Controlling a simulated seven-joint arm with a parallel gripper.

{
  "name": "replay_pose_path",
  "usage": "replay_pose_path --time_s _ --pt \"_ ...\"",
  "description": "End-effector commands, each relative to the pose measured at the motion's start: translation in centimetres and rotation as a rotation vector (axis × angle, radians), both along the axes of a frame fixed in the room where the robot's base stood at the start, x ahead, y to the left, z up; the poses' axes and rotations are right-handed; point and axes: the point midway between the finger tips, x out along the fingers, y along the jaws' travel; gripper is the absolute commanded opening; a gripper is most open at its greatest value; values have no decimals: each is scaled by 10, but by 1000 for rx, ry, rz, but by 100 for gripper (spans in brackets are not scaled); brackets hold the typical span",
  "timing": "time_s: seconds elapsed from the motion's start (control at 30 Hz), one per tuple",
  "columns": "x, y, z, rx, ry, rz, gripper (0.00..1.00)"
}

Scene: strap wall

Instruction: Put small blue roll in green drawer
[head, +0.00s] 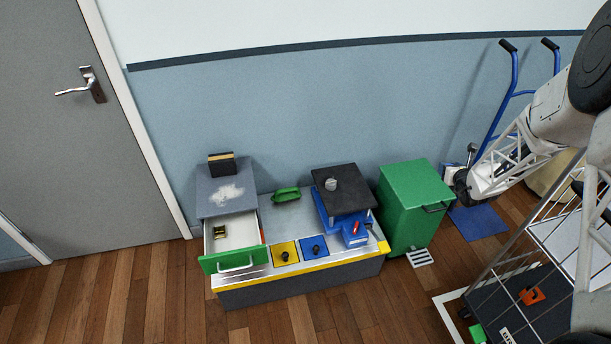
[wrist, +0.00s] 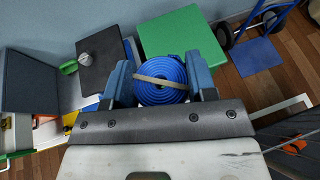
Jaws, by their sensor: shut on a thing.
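The small blue roll (wrist: 168,68) is a coiled blue strap with a beige band across it. My gripper (wrist: 161,78) is shut on it in the wrist view, with one blue-grey finger on each side of the coil. In the head view my arm's end is at the right, near the wall and hand truck, and the roll is not clear there. The green drawer (head: 236,262) is at the left of the low bench, pulled open, with a white handle and pale inside. A small black and yellow item (head: 220,232) lies in it. The gripper is far right of the drawer.
A green bin (head: 415,190) and a dark slab (head: 343,190) on blue blocks stand between my arm and the drawer. A grey box (head: 226,190) sits behind the drawer. A green handle-like piece (head: 287,195) lies on the bench. A blue hand truck (head: 514,90) leans on the wall.

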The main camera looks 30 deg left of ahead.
Motion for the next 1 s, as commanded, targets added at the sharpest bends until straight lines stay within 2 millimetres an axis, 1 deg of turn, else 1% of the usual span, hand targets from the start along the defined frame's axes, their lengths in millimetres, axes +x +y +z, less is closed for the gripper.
replay_pose_path --time_s 0.03,0.1,0.37,0.4,0.47,0.6,0.77,1.0 --pt "-4 18 -5 0 1 25 29" --pt "-9 40 -10 -2 2 56 29" --pt "-32 121 -28 -4 1 170 29" --pt "-37 133 -30 -4 0 189 29" --pt "-44 151 -35 -5 -1 215 29" --pt "-62 193 -45 -5 0 278 29" --pt "-84 240 -56 -5 -1 348 29" --pt "-124 306 -73 -5 0 456 29"
